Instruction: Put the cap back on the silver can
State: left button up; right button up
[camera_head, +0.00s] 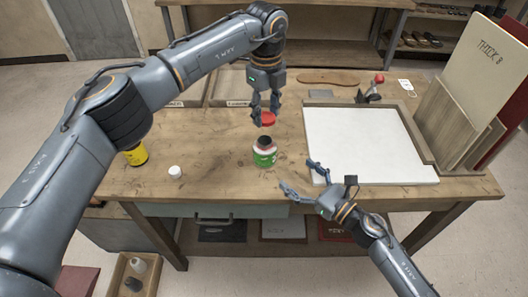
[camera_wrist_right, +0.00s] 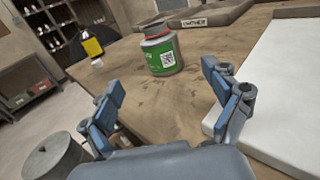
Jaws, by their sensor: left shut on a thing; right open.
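The silver can (camera_head: 265,158) with a green label stands upright on the workbench, its dark top uncapped. It also shows in the right wrist view (camera_wrist_right: 162,54), where its label bears a square code. The red cap (camera_head: 268,118) is in my left gripper (camera_head: 265,111), which is shut on it. The cap is above the can's top, apart from it, with a small gap. My right gripper (camera_head: 297,175) is open and empty, low at the bench's front edge, to the right of the can. In the right wrist view its fingers (camera_wrist_right: 162,78) are spread with the can beyond them.
A yellow bottle (camera_head: 136,154) and a small white container (camera_head: 175,172) stand on the bench (camera_head: 215,150) left of the can. A white board (camera_head: 365,145) in a wooden frame lies to the right. Upright panels (camera_head: 455,105) stand at the far right. Shallow trays lie behind.

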aim_at(273, 155)
pick_arm(q)
jog(key=shift+w+a, duration=0.15)
pick_arm(e)
jog(key=x, duration=1.2)
jog(key=shift+w+a+f, duration=0.1)
jog(key=shift+c, duration=0.2)
jog(key=c, duration=1.7)
pick_arm(q)
jog(key=shift+f, duration=2.55)
pick_arm(e)
jog(key=shift+c, duration=0.2)
